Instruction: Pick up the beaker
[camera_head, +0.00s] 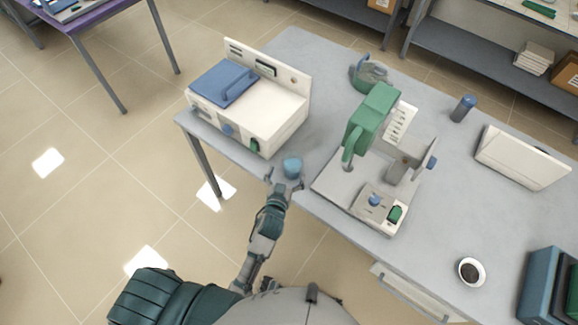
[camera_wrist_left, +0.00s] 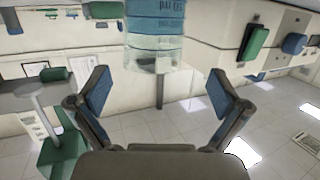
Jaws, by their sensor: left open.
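The beaker (camera_head: 292,165) stands near the front edge of the grey table, just right of the white furnace-like box. In the left wrist view the beaker (camera_wrist_left: 155,38) is clear with blue content and markings, and is cut off by the top edge. My left gripper (camera_head: 286,187) is at the table edge, just in front of the beaker. In the wrist view its two fingers (camera_wrist_left: 158,82) are spread wide with nothing between them, and the beaker appears just beyond the tips, roughly centred. My right gripper is not in view.
The white box with a blue lid (camera_head: 250,98) stands left of the beaker. A white and green apparatus (camera_head: 375,160) stands close on the right.

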